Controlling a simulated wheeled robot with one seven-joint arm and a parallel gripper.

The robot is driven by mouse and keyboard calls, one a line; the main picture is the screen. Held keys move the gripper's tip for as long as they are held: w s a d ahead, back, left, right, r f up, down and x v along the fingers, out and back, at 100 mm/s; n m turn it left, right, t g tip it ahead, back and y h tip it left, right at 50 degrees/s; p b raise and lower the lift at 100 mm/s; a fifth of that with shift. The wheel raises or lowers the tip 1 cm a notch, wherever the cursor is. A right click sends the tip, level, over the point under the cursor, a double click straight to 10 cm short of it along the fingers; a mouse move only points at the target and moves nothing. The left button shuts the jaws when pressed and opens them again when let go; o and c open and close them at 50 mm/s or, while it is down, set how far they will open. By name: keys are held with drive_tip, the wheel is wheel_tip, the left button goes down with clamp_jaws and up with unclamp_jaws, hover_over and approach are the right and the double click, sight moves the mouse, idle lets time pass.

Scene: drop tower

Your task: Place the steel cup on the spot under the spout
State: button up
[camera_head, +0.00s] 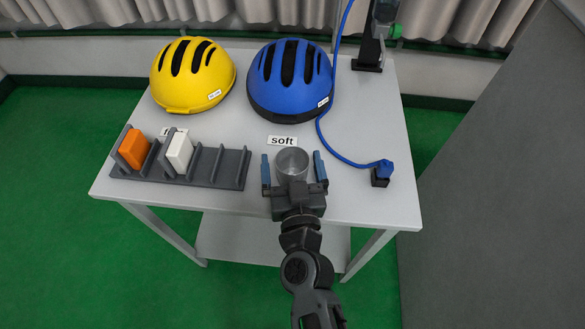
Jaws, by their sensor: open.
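The steel cup (292,163) is a grey, round, open-topped cup near the front middle of the table, just in front of the "soft" label. My gripper (291,157) is open, with one blue finger on the cup's left and one on its right. I cannot tell whether the fingers touch it. No spout is clearly recognisable. A blue hose runs down to a blue end piece on a small black block (380,178) at the right. A dark stand (369,56) with a green knob is at the back right, its top cut off by the picture edge.
A yellow helmet (193,77) and a blue helmet (290,81) sit at the back of the grey table (382,115). A dark slotted rack (215,168) at the left holds an orange and a white block. A grey panel (500,180) stands at the right.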

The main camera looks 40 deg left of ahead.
drive_tip(key=c, duration=1.2)
drive_tip(key=shift+o, duration=0.2)
drive_tip(key=shift+r, duration=0.15)
